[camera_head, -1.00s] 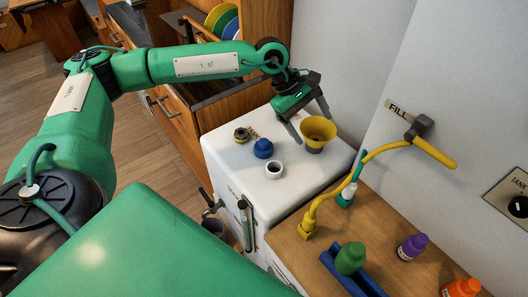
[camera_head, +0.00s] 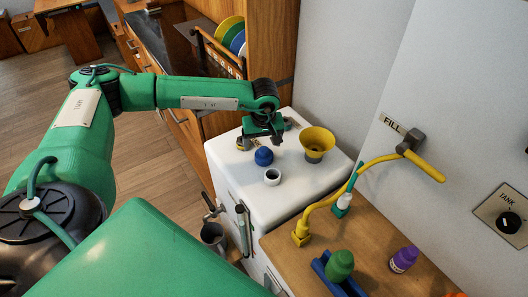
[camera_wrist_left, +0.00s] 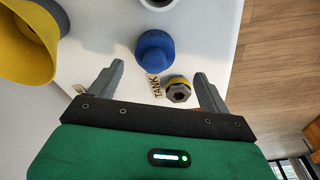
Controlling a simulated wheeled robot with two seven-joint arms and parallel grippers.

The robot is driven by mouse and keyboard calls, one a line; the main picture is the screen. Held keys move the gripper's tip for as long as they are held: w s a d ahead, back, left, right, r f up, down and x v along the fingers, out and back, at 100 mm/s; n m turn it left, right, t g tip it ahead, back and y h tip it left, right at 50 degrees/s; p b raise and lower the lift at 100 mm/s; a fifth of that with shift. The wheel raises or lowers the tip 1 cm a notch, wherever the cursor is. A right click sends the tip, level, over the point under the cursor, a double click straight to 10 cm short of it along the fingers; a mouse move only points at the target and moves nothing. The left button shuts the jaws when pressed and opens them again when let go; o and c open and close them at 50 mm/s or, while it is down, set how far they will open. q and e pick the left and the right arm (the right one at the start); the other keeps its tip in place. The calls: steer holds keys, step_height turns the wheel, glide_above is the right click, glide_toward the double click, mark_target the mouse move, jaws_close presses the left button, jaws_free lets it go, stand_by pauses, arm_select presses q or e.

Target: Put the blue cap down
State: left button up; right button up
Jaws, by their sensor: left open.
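The blue cap (camera_head: 264,156) rests on the white counter top (camera_head: 303,178), between a brass fitting and a small white ring. In the left wrist view the blue cap (camera_wrist_left: 155,50) lies just beyond my fingertips. My left gripper (camera_head: 262,138) is over the back of the white top, behind the cap. It is open and empty, and its two fingers show apart in the left wrist view (camera_wrist_left: 159,72). The brass fitting (camera_wrist_left: 178,90), beside a TANK label (camera_wrist_left: 156,86), shows between the fingers. My right gripper is not in view.
A yellow funnel (camera_head: 317,141) stands right of the gripper. The white ring (camera_head: 272,177) is in front of the cap. A yellow hose (camera_head: 330,202) crosses to the wall by the wooden counter (camera_head: 335,232), which holds green and purple bottles. The front right of the white top is clear.

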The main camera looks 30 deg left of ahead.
mark_target(264, 149)
arm_select(q)
steer(key=shift+w+f+p, duration=0.2)
steer(key=shift+f+p, duration=0.2)
steer(key=shift+f, duration=0.15)
steer(key=f, duration=0.1)
steer(key=w+f+p, duration=0.1)
steer(key=f, duration=0.1)
steer(key=shift+a+f, duration=0.1)
steer(key=shift+f, duration=0.55)
steer(key=shift+a, duration=0.1)
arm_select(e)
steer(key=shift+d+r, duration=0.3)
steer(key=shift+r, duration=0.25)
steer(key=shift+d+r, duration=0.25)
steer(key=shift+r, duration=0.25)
arm_select(q)
steer(key=shift+c, duration=0.4)
steer(key=c, duration=1)
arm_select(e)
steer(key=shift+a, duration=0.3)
